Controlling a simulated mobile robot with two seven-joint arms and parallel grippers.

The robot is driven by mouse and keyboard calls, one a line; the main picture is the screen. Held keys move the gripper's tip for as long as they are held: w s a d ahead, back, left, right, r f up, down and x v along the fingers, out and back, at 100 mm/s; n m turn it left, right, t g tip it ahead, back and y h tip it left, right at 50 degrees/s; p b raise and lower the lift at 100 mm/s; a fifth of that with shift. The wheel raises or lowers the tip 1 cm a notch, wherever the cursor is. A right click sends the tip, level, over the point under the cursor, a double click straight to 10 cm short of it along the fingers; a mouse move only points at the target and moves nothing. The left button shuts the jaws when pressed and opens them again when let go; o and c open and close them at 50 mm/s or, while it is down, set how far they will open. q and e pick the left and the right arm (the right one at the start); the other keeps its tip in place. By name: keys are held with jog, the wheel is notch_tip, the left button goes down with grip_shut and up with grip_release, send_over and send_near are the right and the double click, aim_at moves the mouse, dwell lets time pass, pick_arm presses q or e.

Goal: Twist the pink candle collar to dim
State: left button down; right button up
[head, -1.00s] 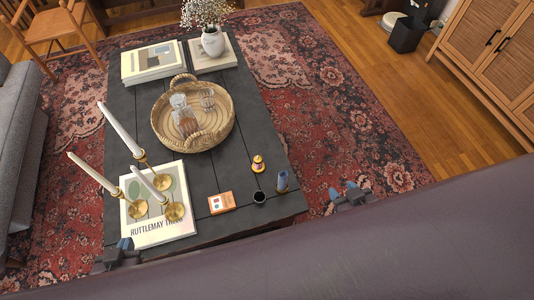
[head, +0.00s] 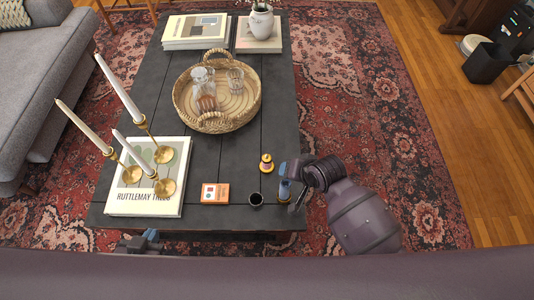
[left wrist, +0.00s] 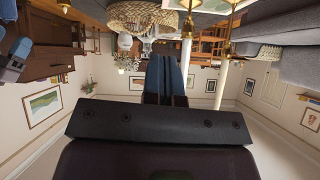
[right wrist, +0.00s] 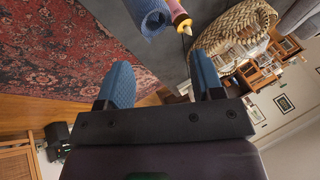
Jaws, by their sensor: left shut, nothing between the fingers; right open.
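The pink candle (head: 266,165) is a small piece with a gold collar, standing near the right front of the dark coffee table (head: 225,165). In the right wrist view it shows at the top (right wrist: 180,20), beside a blue textured candle (right wrist: 150,14). My right gripper (head: 291,178) is at the table's right edge, close to the blue candle and right of the pink one. It is open and empty (right wrist: 160,75). Its fingers partly overlap the blue candle in the head view. My left gripper (head: 143,243) is shut and empty by the table's front edge; it also shows in the left wrist view (left wrist: 165,65).
Three white candles in brass holders (head: 165,186) stand at the left on a book (head: 118,205). A wicker tray (head: 180,105) and a vase (head: 261,22) are farther back.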

jog(key=w+a+m+g+h+b, duration=0.1)
jog(key=w+a, duration=0.1)
jog(key=w, duration=0.1)
jog(key=w+a+g+h+b, duration=0.1)
jog(key=w+a+g, duration=0.1)
jog(key=w+a, duration=0.1)
jog(key=w+a+r+m+g+h+b, duration=0.1)
jog(key=w+a+g+h+b, duration=0.1)
jog(key=w+a, duration=0.1)
jog(key=shift+w+r+m, duration=0.1)
jog(key=shift+w+m, duration=0.2)
jog(key=shift+w, duration=0.5)
jog(key=b, duration=0.2)
send_over(267, 155)
notch_tip(267, 155, down, 4)
jog(key=shift+f, duration=0.2)
notch_tip(267, 155, down, 5)
jog(key=shift+b, duration=0.85)
jog(key=shift+f, duration=0.3)
jog(key=shift+w+f, duration=0.1)
jog(key=shift+f, duration=0.15)
pick_arm(q)
jog(key=shift+m, duration=0.5)
jog(key=f, duration=0.5)
jog(key=shift+w+d+f, duration=0.3)
jog(key=shift+w+d, duration=0.05)
